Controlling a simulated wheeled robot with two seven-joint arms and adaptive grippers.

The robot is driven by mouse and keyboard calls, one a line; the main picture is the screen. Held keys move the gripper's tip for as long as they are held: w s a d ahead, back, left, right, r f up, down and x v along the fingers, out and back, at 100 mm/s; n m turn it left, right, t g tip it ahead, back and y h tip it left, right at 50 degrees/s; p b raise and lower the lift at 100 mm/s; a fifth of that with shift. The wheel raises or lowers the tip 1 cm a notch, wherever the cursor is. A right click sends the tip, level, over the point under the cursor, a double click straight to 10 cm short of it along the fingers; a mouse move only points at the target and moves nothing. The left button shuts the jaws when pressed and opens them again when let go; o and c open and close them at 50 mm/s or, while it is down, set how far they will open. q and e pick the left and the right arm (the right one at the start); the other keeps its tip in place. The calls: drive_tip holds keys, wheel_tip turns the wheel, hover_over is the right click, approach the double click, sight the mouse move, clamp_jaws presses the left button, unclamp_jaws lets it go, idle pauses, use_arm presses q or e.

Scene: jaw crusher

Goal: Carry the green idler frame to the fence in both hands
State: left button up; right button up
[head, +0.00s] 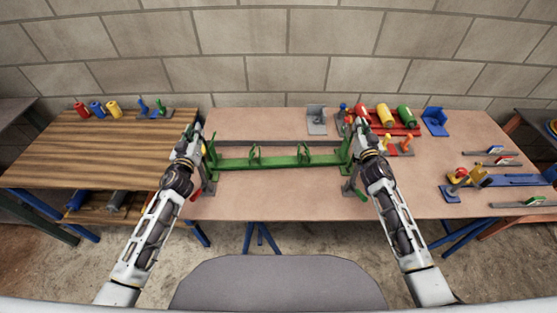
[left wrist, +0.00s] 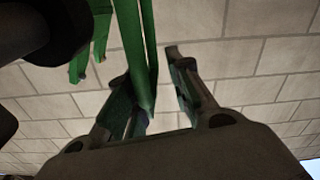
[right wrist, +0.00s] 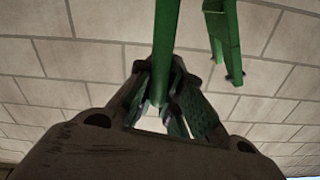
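The green idler frame (head: 280,161) spans the middle of the table between my two grippers, with upright brackets along it. A long low dark bar (head: 265,143), perhaps the fence, lies just behind it. My left gripper (head: 195,140) is at the frame's left end. In the left wrist view its fingers stand apart around a green end piece (left wrist: 143,60), with a gap on the right side. My right gripper (head: 362,135) is at the right end. In the right wrist view its fingers (right wrist: 162,85) close on a green end piece (right wrist: 166,40). Whether the frame touches the table is unclear.
Grey supports with a red handle (head: 196,194) and a green handle (head: 361,194) stand near the frame's ends. A grey bracket (head: 316,122), a red tray with coloured rollers (head: 385,115) and a blue bracket (head: 434,121) stand at the back right. The front table middle is clear.

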use_arm(q)
drive_tip(key=shift+s+d+r, duration=0.15)
drive_tip(key=shift+s+d, duration=0.25)
drive_tip(key=shift+s, duration=0.2)
drive_tip(key=shift+s+d+f, duration=0.15)
drive_tip(key=shift+s+f, duration=0.2)
drive_tip(key=shift+s, duration=0.15)
use_arm(e)
drive_tip(key=shift+w+a, duration=0.2)
drive_tip(key=shift+w, duration=0.1)
drive_tip(key=shift+s+r, duration=0.25)
drive_tip(key=shift+s, duration=0.3)
use_arm(q)
drive_tip(key=shift+s+a+r, duration=0.1)
drive_tip(key=shift+s+a, duration=0.05)
drive_tip(key=shift+s, duration=0.45)
drive_tip(key=shift+s+a+r, duration=0.1)
drive_tip(key=shift+s+a, duration=0.05)
drive_tip(key=shift+s, duration=0.4)
use_arm(e)
drive_tip(key=shift+w+f, duration=0.1)
drive_tip(key=shift+w, duration=0.1)
drive_tip(key=o, duration=0.8)
drive_tip(key=shift+o, duration=0.2)
drive_tip(key=shift+s, duration=0.2)
drive_tip(key=s, duration=1.1)
drive_tip(key=shift+s, duration=0.3)
